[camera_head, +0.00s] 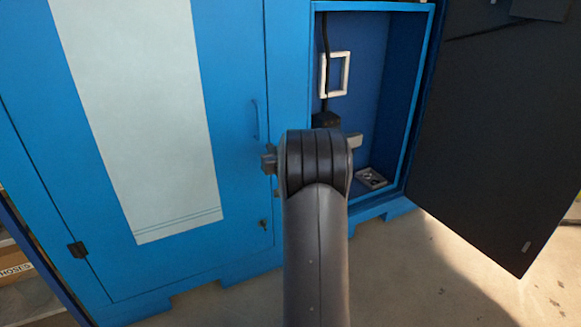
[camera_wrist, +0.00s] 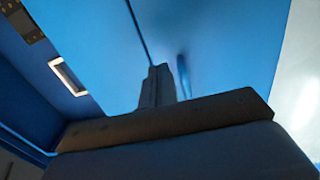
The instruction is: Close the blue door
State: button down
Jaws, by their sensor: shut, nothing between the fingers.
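A blue cabinet door (camera_head: 235,130) with a white panel and a blue handle (camera_head: 256,120) stands on the left, looking flush with the cabinet front. To its right a compartment is open. Its door (camera_head: 495,140) is swung out to the right, showing a dark inner face; its outer colour is hidden. My gripper is in front of the cabinet, between handle and opening. In the head view my arm hides its fingertips. In the wrist view the fingers (camera_wrist: 158,85) are shut and empty, pointing at the blue front beside a blurred blue handle (camera_wrist: 183,76). I cannot tell whether they touch.
The open compartment (camera_head: 380,90) holds a white square frame (camera_head: 336,74), a dark cable and a small item (camera_head: 371,178) on its floor. Bare concrete floor (camera_head: 400,270) lies before it, below the swung-out door. A shelf with a box (camera_head: 18,272) is at the lower left.

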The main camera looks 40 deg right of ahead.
jog(key=p+v, duration=0.2)
jog(key=v, duration=0.7)
jog(key=shift+d, duration=0.2)
jog(key=shift+f, duration=0.1)
